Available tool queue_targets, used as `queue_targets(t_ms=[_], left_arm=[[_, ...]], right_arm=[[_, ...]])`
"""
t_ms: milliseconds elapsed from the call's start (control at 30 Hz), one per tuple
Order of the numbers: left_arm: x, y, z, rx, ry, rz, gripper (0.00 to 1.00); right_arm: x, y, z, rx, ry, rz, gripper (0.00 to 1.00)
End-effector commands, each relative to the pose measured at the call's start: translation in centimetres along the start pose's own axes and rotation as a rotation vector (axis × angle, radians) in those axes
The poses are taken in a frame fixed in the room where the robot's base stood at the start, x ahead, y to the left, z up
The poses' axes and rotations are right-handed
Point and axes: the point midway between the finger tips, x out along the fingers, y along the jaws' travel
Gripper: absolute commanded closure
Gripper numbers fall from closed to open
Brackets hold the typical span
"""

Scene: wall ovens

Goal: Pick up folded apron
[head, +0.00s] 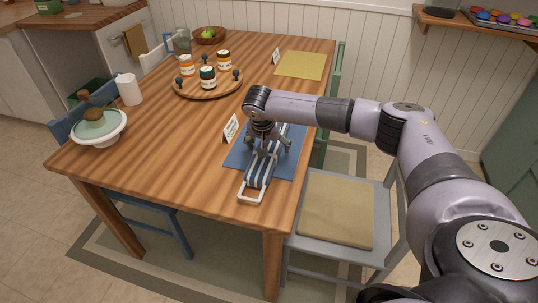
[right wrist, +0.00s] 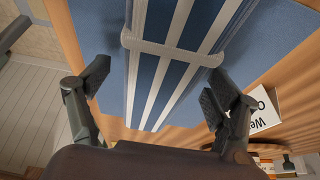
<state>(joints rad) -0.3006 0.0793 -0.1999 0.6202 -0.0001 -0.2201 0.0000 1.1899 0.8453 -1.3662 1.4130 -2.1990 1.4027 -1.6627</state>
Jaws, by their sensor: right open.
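The folded apron (head: 259,171) is blue with white stripes and a pale strap, and lies on a blue placemat (head: 287,164) at the table's near right end. Its pale strap loop reaches over the mat's near edge. My right gripper (head: 267,149) points down over the far part of the apron. In the right wrist view the open fingers of the right gripper (right wrist: 156,92) stand either side of the striped apron (right wrist: 170,62), with a pale band across it. I cannot tell whether the fingers touch it. My left gripper is not in view.
A small white card (head: 231,128) stands left of the placemat. A round wooden tray (head: 208,87) with jars is farther back, and a yellow placemat (head: 301,65) is at the far right. A grey chair (head: 336,208) stands at the table's right side.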

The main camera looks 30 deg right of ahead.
Motion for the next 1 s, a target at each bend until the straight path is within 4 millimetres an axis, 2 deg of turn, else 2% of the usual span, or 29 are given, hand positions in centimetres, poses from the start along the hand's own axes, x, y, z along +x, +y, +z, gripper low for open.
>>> queue_targets(t_ms=[233, 1000], left_arm=[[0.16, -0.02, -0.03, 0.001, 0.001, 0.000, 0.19], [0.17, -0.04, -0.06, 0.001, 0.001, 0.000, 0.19]], right_arm=[[0.15, -0.07, -0.06, -0.001, 0.000, -0.002, 0.17], [0.16, -0.04, -0.05, 0.000, 0.000, -0.001, 0.68]])
